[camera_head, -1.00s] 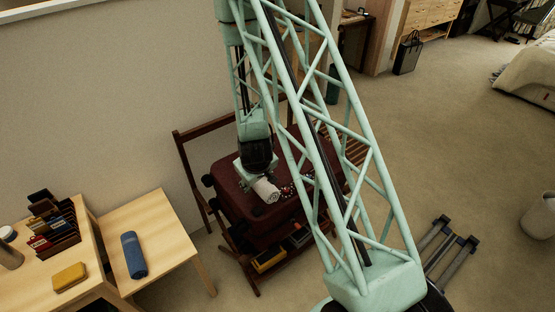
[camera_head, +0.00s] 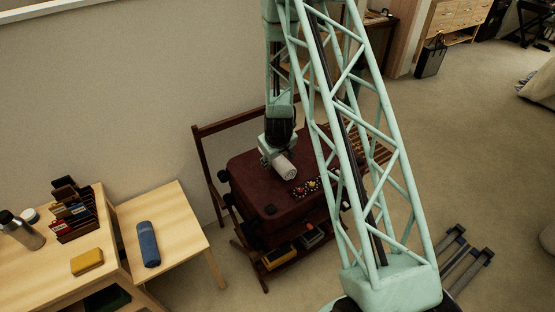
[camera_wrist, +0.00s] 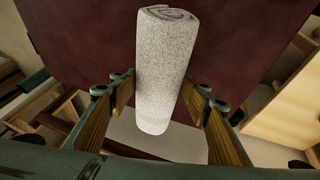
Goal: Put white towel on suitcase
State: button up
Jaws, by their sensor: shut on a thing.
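The white towel (camera_head: 285,168) is a rolled cylinder over the top of the dark red suitcase (camera_head: 255,178). My gripper (camera_head: 277,158) is at the towel's back-left end in the head view. In the wrist view, the fingers of my gripper (camera_wrist: 163,96) are on both sides of the grey-white towel (camera_wrist: 165,60), shut on it. The suitcase (camera_wrist: 85,35) fills the background there. I cannot tell whether the towel touches the suitcase's top. The suitcase lies flat on a wooden rack.
Small red and dark round items (camera_head: 305,187) are at the suitcase's right. A wall is behind. Floor at right is mostly clear.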

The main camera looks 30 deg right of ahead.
jog(key=shift+w+d+f, duration=0.1)
jog(key=shift+w+d, duration=0.45)
jog(key=shift+w, duration=0.25)
jog(key=shift+w+d+f, duration=0.1)
jog(key=shift+w+d, duration=0.45)
jog(key=shift+w, duration=0.2)
jog(key=shift+f, duration=1.7)
jog(key=shift+f, duration=0.2)
jog(key=o, duration=0.9)
jog(key=shift+r, duration=0.3)
jog(key=shift+v, duration=5.95)
